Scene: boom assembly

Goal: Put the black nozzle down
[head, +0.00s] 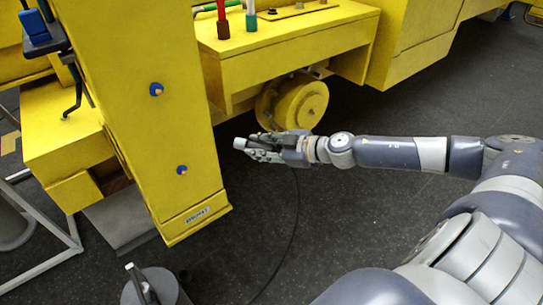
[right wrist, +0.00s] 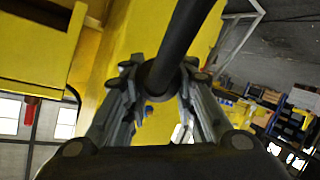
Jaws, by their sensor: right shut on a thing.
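My right gripper (head: 262,148) reaches in from the right and is shut on the black nozzle. The nozzle's pale tip (head: 240,143) sticks out past the fingers to the left. In the right wrist view the black nozzle (right wrist: 185,40) runs as a dark rod up between the two fingers (right wrist: 157,95). A thin black hose (head: 296,215) hangs from the gripper down to the floor. The fingers hide part of the nozzle. My left gripper is not in view.
A yellow boom beam (head: 150,120) with blue bolts stands left of the gripper. A yellow wheel (head: 300,104) is behind it. A dark grey cylinder (head: 165,287) with a pale-tipped black thing (head: 140,282) is at bottom left. Dark floor (head: 340,210) lies open below the arm.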

